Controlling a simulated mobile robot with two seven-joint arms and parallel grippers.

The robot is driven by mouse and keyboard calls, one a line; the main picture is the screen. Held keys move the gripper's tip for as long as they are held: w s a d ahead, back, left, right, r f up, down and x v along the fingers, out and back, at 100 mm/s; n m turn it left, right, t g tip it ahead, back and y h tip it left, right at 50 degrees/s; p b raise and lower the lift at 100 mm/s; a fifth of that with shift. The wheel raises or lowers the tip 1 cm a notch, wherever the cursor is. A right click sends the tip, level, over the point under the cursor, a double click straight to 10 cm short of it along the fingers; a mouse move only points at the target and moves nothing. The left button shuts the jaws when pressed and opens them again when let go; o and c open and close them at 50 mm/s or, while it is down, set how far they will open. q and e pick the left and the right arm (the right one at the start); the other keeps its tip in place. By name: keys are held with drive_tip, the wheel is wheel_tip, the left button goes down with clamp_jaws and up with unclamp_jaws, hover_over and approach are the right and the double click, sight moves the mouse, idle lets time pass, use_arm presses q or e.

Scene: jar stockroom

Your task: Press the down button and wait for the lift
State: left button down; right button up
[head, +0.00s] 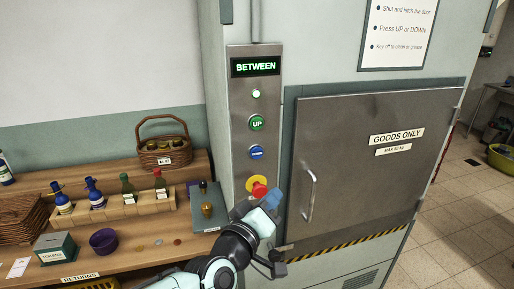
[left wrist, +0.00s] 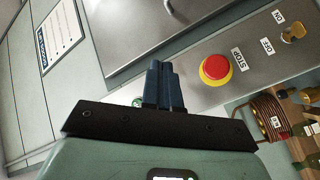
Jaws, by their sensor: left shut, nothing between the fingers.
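The steel lift panel (head: 237,130) has a display (head: 255,67) reading BETWEEN and a lit green lamp (head: 256,93). Below are the green UP button (head: 257,123), the blue down button (head: 256,152) and the red stop button (head: 258,188) on yellow. My left gripper (head: 274,196) is shut and empty, in front of the panel's lower right edge, lower in the picture than the down button. In the left wrist view its blue fingers (left wrist: 163,84) show left of the stop button (left wrist: 215,68). The down button is not visible there. My right gripper is not in view.
The closed lift door (head: 360,160) with its handle (head: 309,195) is right of the panel. A wooden counter (head: 130,262) with bottles, a wicker basket (head: 162,152) and a purple bowl (head: 103,240) is at left. A key switch (left wrist: 292,32) shows beyond the stop button.

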sight(257, 153)
use_arm(q)
wheel_tip(257, 153, up, 4)
drive_tip(key=shift+s+a+f+t, duration=0.1)
drive_tip(key=shift+s+f+t, duration=0.1)
drive_tip(key=shift+t, duration=0.2)
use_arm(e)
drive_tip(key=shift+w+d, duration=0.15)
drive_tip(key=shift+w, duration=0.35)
use_arm(q)
drive_tip(key=w+a, duration=0.1)
drive_tip(key=w, duration=0.1)
drive_tip(key=w+b, duration=0.1)
drive_tip(key=w, duration=0.2)
drive_tip(key=w+a, duration=0.1)
drive_tip(key=w, duration=0.2)
drive_tip(key=shift+w+a, duration=0.2)
drive_tip(key=shift+a, duration=0.15)
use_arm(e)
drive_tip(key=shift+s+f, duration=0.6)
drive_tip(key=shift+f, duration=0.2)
use_arm(q)
drive_tip(key=shift+w, duration=0.1)
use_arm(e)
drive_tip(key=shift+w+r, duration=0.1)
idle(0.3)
